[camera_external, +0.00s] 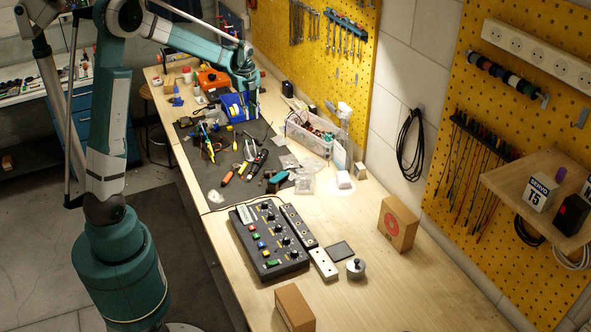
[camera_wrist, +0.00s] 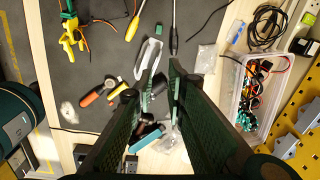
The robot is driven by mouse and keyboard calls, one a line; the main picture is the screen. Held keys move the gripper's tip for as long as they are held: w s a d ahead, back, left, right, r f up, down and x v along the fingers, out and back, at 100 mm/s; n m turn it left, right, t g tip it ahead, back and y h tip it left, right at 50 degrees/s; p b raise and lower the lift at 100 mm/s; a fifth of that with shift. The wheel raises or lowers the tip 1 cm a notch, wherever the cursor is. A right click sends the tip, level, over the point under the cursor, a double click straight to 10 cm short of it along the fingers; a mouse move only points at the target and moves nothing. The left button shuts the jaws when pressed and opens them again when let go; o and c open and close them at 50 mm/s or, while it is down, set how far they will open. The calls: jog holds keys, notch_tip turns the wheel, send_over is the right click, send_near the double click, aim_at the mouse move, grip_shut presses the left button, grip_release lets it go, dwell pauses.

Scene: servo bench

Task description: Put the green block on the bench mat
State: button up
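The bench mat (camera_external: 215,180) is a dark grey sheet on the wooden bench; it also fills much of the wrist view (camera_wrist: 95,65). My gripper (camera_external: 256,112) is above the far part of the mat. In the wrist view its fingers (camera_wrist: 163,74) stand apart, with nothing visibly held between them.
Pliers, screwdrivers and cables lie across the mat. A clear bin of parts (camera_external: 309,137) stands at the mat's right edge. A cardboard box (camera_external: 397,224) and another (camera_external: 295,308) stand on the near bench. The near right wood is clear.

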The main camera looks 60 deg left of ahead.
jog(key=s+d+r+n+t, duration=0.1)
jog(key=s+d+r+n, duration=0.2)
jog(key=d, duration=0.5)
jog(key=s+d+r+n+t, duration=0.1)
jog(key=s+d+r+n, duration=0.1)
jog(key=d+r, duration=0.55)
jog(key=s+d+r+n+t, duration=0.1)
jog(key=s+d+r+n, duration=0.15)
jog(key=d, duration=0.65)
jog(key=s+d+f+n+t, duration=0.1)
jog(key=s+d+n+t, duration=0.2)
jog(key=s+d+n, duration=0.5)
jog(key=shift+s+d+n+t, duration=0.3)
jog(key=shift+s+d+n, duration=0.05)
jog(key=shift+s+d, duration=4.9)
jog(key=shift+w+d+f, duration=0.2)
jog(key=shift+w+d, duration=0.1)
jog(key=shift+w, duration=0.05)
notch_tip(320, 180, down, 7)
jog(key=b, duration=0.7)
jog(key=shift+r, duration=0.15)
